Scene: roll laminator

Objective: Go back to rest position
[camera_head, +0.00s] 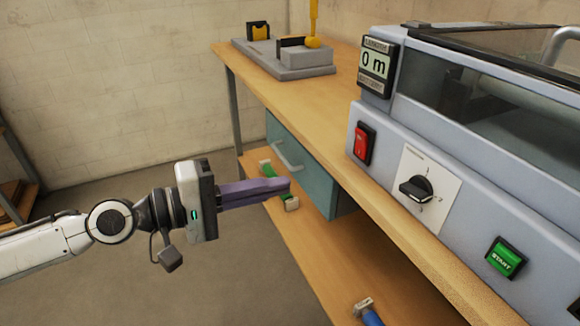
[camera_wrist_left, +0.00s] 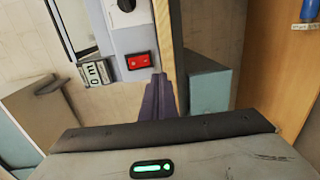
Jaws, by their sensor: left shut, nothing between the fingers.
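My left gripper (camera_head: 288,187) reaches in from the left in the head view, its purple fingers closed together with nothing between them. It is in the air in front of the workbench, apart from the laminator. In the left wrist view the shut fingers (camera_wrist_left: 158,82) point towards the bench edge, near the red switch (camera_wrist_left: 138,61). The laminator (camera_head: 460,150) stands on the bench at the right, with a counter (camera_head: 376,64) reading "0 m", a red switch (camera_head: 362,144), a black rotary knob (camera_head: 416,189) and a green START button (camera_head: 505,258). My right gripper is not in view.
The wooden bench top (camera_head: 350,75) carries a grey tool (camera_head: 290,58) with a yellow handle. A teal drawer (camera_head: 300,165) hangs below it. The lower shelf (camera_head: 310,235) holds a green item (camera_head: 277,190) and a blue item (camera_head: 369,314). The floor at left is clear.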

